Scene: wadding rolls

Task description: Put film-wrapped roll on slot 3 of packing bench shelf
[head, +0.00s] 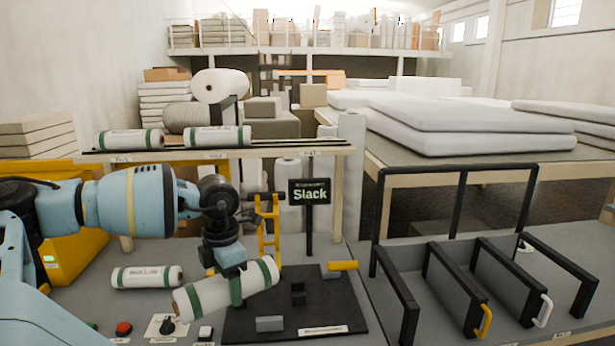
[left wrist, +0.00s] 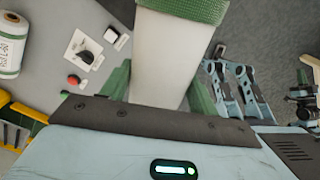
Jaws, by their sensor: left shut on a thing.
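My left gripper (head: 236,284) is shut around the middle of a white film-wrapped roll (head: 203,299) with green end bands. The roll is tilted, its right end higher, over the front of the bench. In the left wrist view the held roll (left wrist: 166,58) runs up between the green fingers. The packing bench shelf (head: 275,151) carries two similar rolls, one at the left (head: 129,139) and one in the middle (head: 217,136). The shelf's right part, above the rightmost label (head: 310,153), is empty.
Another banded roll (head: 147,277) lies on the bench behind and left of the held one. A dark mat (head: 290,322) with small blocks lies to the right. A black "Slack" sign (head: 310,191) stands in front of the shelf's right end. Black dividers (head: 458,288) stand farther right.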

